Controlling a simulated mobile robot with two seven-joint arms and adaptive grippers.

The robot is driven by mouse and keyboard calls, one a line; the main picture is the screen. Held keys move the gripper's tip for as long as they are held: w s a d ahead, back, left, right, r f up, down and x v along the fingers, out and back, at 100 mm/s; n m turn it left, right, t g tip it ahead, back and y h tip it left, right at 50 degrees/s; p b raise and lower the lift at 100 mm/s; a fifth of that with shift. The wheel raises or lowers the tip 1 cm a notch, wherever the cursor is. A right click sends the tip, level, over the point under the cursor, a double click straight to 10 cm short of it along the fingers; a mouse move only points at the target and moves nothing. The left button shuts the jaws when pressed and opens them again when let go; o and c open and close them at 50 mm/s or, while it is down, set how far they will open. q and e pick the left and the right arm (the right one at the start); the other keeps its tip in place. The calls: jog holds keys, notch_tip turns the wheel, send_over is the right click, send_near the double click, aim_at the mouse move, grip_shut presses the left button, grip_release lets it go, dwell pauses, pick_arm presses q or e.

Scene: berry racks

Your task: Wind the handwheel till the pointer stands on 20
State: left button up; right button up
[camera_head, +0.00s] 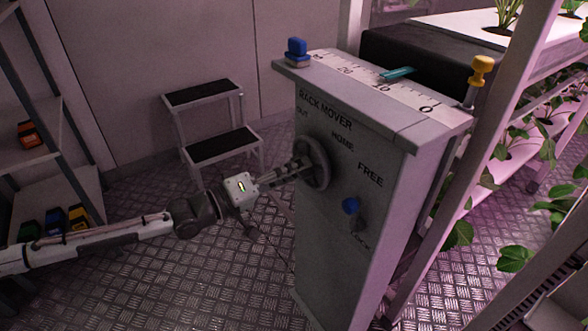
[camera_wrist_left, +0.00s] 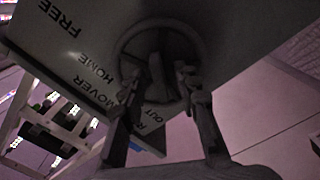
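The grey handwheel (camera_head: 316,162) is on the side of the RACK MOVER cabinet (camera_head: 335,240). The teal pointer (camera_head: 397,74) lies at the white scale (camera_head: 360,76), between the 20 and 0 marks and off the 20. My left gripper (camera_head: 298,168) is at the wheel's face. In the left wrist view, its two fingers (camera_wrist_left: 157,88) are spread apart at the lower part of the wheel (camera_wrist_left: 125,45), with the hub or a spoke visible between them. I cannot tell whether they touch the wheel. My right gripper is out of view.
A blue-knobbed lever (camera_head: 351,206) sits below the FREE label, above LOCK. A step stool (camera_head: 222,145) stands behind; plant racks (camera_head: 470,190) are close on the right.

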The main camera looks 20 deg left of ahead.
pick_arm(q)
jog(key=shift+a, duration=0.1)
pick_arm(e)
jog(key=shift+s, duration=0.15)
pick_arm(q)
jog(key=v, duration=1.2)
jog(key=shift+o, duration=0.3)
